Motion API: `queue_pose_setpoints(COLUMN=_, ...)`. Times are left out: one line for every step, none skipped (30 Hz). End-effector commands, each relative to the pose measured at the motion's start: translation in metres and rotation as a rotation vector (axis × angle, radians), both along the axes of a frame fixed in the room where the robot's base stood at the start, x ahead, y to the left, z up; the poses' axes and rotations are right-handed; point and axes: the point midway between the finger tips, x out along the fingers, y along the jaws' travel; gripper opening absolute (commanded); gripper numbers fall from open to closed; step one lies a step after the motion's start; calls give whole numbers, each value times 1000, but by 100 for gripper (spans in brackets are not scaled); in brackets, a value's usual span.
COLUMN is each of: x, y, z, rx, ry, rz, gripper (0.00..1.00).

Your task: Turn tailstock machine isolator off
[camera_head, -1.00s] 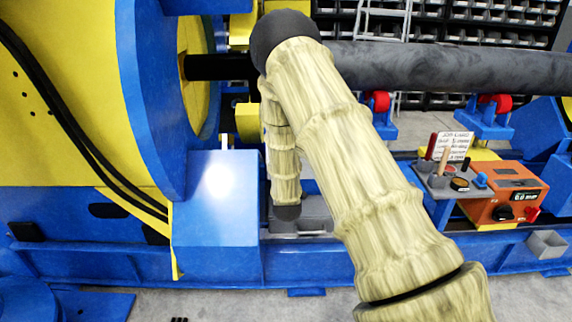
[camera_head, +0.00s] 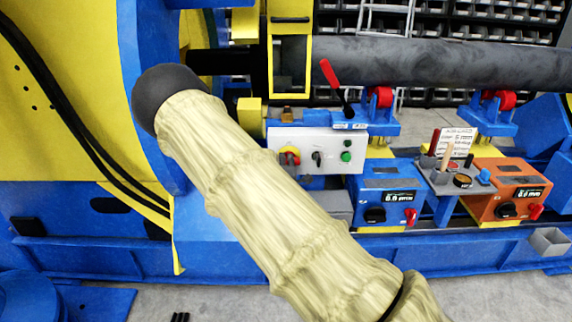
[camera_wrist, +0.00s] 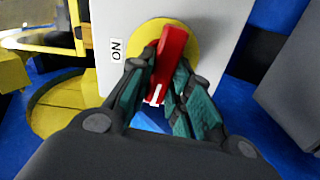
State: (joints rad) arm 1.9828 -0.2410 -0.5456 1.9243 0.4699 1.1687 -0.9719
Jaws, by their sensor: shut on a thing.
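In the wrist view, my gripper (camera_wrist: 165,78) is shut on a red isolator handle (camera_wrist: 172,44), with one finger on each side of it. The handle stands on a round yellow plate (camera_wrist: 187,36) on a light grey panel (camera_wrist: 113,80). It lies nearly upright in the picture, slightly tilted, with a white mark on its lower end. An ON label (camera_wrist: 117,49) is left of the plate, turned sideways. Part of the handle is hidden by the fingers. In the head view my gripper and this handle are not visible; my arm crosses the middle.
A large blue-and-yellow machine (camera_head: 150,40) stands close on the left.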

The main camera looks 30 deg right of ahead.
Motion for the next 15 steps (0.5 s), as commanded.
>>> queue_pose_setpoints(x=0, y=2, z=-2, rx=-24, ry=17, rz=3, gripper=0)
queue_pose_setpoints(x=0, y=2, z=-3, rx=-37, ry=24, rz=2, gripper=0)
queue_pose_setpoints(x=0, y=2, z=-3, rx=-52, ry=35, rz=3, gripper=0)
queue_pose_setpoints(x=0, y=2, z=-3, rx=-63, ry=41, rz=3, gripper=0)
queue_pose_setpoints(x=0, y=2, z=-4, rx=-73, ry=47, rz=3, gripper=0)
queue_pose_setpoints(x=0, y=2, z=-3, rx=-84, ry=54, rz=2, gripper=0)
queue_pose_setpoints(x=0, y=1, z=-3, rx=-92, ry=58, rz=2, gripper=0)
queue_pose_setpoints(x=0, y=1, z=-3, rx=-99, ry=63, rz=2, gripper=0)
queue_pose_setpoints(x=0, y=1, z=-3, rx=-107, ry=67, rz=2, gripper=0)
queue_pose_setpoints(x=0, y=1, z=-3, rx=-112, ry=70, rz=2, gripper=0)
queue_pose_setpoints(x=0, y=1, z=-3, rx=-116, ry=73, rz=2, gripper=0)
queue_pose_setpoints(x=0, y=1, z=-3, rx=-120, ry=76, rz=2, gripper=0)
queue_pose_setpoints(x=0, y=1, z=-3, rx=-123, ry=77, rz=1, gripper=0)
queue_pose_setpoints(x=0, y=1, z=-3, rx=-124, ry=79, rz=1, gripper=0)
queue_pose_setpoints(x=0, y=1, z=-3, rx=-126, ry=81, rz=1, gripper=0)
